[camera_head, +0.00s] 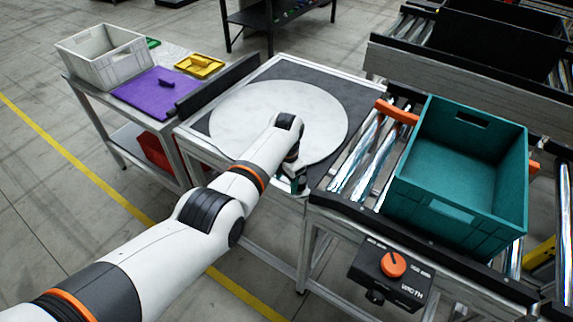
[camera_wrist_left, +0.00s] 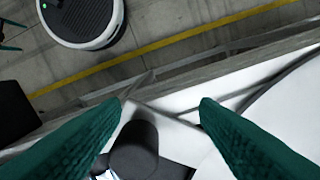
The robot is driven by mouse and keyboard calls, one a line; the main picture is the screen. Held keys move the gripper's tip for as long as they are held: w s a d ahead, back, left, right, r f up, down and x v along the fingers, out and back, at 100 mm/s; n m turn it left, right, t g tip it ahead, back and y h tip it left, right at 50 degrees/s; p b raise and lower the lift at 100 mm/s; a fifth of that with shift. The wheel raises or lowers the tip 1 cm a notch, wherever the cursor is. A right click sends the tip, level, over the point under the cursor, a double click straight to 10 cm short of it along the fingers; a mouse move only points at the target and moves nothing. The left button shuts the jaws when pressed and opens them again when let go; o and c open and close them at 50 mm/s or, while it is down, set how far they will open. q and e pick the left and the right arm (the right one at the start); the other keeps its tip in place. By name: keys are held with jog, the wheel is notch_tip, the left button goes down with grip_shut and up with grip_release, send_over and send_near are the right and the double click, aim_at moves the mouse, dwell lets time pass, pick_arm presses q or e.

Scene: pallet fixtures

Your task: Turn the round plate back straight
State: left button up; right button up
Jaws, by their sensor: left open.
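The round plate (camera_head: 245,112) is a large pale disc lying flat on a dark-topped table. My left arm reaches over its near part. My left gripper (camera_head: 297,186) is at the plate's near edge, pointing down, with its fingers partly hidden by the wrist. In the left wrist view the green fingers of the left gripper (camera_wrist_left: 161,104) are spread apart. A dark rounded peg (camera_wrist_left: 135,146) shows between and below them, not gripped. Whether it is fixed to the plate cannot be told. The plate's pale rim (camera_wrist_left: 288,118) shows at the right there. My right gripper is not in view.
A teal crate (camera_head: 455,165) stands on the roller conveyor at the right. A control box with an orange knob (camera_head: 393,264) hangs at its front. A side table at the left holds a grey crate (camera_head: 105,60), a purple board (camera_head: 155,92) and a yellow tray (camera_head: 199,66).

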pick_arm(q)
notch_tip(320, 180, up, 11)
jog(key=shift+b, duration=0.3)
jog(key=shift+f, duration=0.15)
jog(key=s+a+f+m+b, duration=0.1)
jog(key=s+a+f+m, duration=0.15)
jog(key=f, duration=0.75)
jog(key=s+a+f+m+b, duration=0.1)
jog(key=s+a+f+m, duration=0.2)
jog(key=f, duration=0.8)
jog(key=s+a+f+m+b, duration=0.15)
jog(key=s+f+m, duration=0.25)
jog(key=s+f, duration=0.45)
jog(key=s+a+f+m+p, duration=0.1)
jog(key=s+a+f+m, duration=0.35)
jog(key=f, duration=0.65)
jog(key=s+a+f+m+b, duration=0.1)
jog(key=s+a+f+m, duration=0.2)
jog(key=s, duration=0.9)
jog(key=s+a+f+m, duration=0.3)
jog(key=s+f+m, duration=0.3)
jog(key=s, duration=0.6)
jog(key=s+a+f+m+t+b, duration=0.1)
jog(key=s+a+f+m, duration=0.3)
jog(key=s, duration=0.8)
notch_tip(320, 180, down, 2)
jog(key=shift+f+m+b, duration=0.15)
jog(key=shift+m+b, duration=0.2)
jog(key=shift+m, duration=0.35)
